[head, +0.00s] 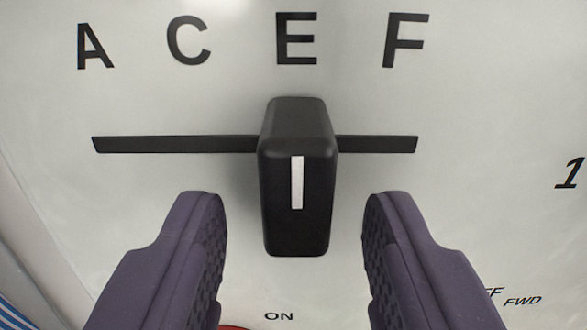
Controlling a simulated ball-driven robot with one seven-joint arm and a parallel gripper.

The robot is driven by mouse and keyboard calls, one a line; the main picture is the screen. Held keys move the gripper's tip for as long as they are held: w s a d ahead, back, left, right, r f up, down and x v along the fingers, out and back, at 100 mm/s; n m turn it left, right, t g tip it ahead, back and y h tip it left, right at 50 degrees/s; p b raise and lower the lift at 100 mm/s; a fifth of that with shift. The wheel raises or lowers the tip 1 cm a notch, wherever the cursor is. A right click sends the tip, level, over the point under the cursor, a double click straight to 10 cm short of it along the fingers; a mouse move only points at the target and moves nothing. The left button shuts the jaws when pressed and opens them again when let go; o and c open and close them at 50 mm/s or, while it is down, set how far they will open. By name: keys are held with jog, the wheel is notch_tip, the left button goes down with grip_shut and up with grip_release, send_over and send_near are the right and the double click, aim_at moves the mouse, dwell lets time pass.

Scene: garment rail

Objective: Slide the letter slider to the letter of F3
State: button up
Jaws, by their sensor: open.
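The letter slider is a black block-shaped knob (299,175) with a white stripe, sitting on a dark horizontal slot (170,144). The letters A, C, E and F (404,40) stand in a row above the slot. My gripper (293,225) is open, with one purple padded finger on each side of the knob's lower part. A gap shows between the knob and each finger in the picture; I cannot tell the depth between them.
The pale panel (480,150) carries a "1" (569,173) at the right edge, "ON" (279,316) at the bottom, and "FWD" (522,300) at the lower right. Part of a red item (233,327) shows at the bottom. Blue and white stripes (14,318) show at the lower left.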

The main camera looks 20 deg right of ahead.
jog(key=shift+x, duration=1.05)
grip_shut()
jog(key=shift+d, duration=0.1)
